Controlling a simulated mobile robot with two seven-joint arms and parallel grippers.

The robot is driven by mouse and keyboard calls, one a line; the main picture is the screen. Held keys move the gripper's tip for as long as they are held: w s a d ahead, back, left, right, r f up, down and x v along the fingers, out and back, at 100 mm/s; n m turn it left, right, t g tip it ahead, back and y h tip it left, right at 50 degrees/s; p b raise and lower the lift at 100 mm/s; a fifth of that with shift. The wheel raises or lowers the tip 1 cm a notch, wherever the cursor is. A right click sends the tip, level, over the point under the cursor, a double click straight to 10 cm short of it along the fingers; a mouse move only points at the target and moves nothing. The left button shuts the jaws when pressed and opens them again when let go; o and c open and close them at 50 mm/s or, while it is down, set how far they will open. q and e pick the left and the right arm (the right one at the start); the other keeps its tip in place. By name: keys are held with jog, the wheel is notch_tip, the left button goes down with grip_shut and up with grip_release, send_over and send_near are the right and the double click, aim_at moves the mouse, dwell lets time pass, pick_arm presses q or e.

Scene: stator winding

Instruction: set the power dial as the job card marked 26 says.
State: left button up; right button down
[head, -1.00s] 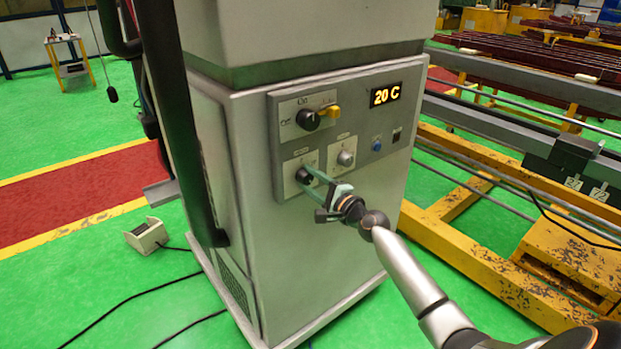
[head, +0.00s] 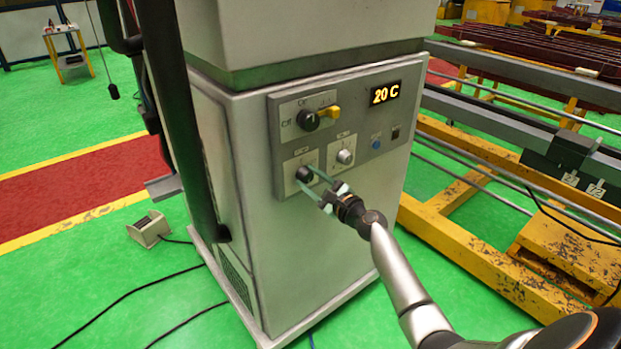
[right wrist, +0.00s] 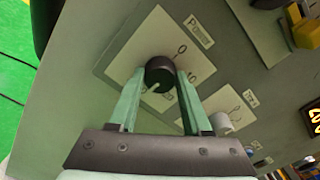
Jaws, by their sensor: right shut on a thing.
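The power dial (head: 304,174) is a black knob on a pale plate at the lower left of the control panel. My left gripper is not in view. No job card shows.
Above the dial is a black knob (head: 308,120) with a yellow lever (head: 329,112). A light grey knob (head: 345,157) sits right of the dial. A yellow frame (head: 455,195) stands right of the cabinet.

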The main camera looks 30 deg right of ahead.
dwell(0.4)
jog(key=shift+c, duration=1.7)
grip_release()
jog(key=s+d, duration=0.1)
jog(key=s, duration=1.1)
jog(key=shift+s, duration=0.25)
